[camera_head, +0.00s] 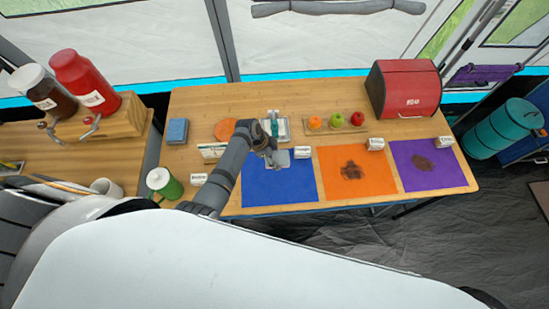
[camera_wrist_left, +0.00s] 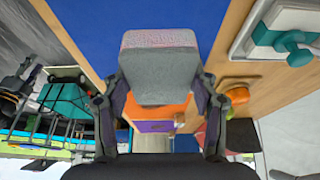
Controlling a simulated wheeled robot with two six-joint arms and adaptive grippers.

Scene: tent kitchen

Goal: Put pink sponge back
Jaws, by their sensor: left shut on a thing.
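My left gripper (camera_head: 272,158) is over the back edge of the blue mat (camera_head: 280,187). In the left wrist view my left gripper (camera_wrist_left: 160,100) is shut on a sponge (camera_wrist_left: 158,75) with a grey body and a pinkish far end, taken as the pink sponge. In the head view the sponge (camera_head: 282,159) shows as a small grey patch beside the fingers. I cannot tell whether it touches the mat. A white tray (camera_head: 286,134) with a teal-handled item stands just behind the gripper. My right gripper is not in view.
A blue sponge-like block (camera_head: 177,131) and an orange round item (camera_head: 225,129) lie at the table's left. The orange mat (camera_head: 335,187) and purple mat (camera_head: 450,178) bear dark stains. Fruit (camera_head: 336,119) and a red bread box (camera_head: 403,90) stand behind.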

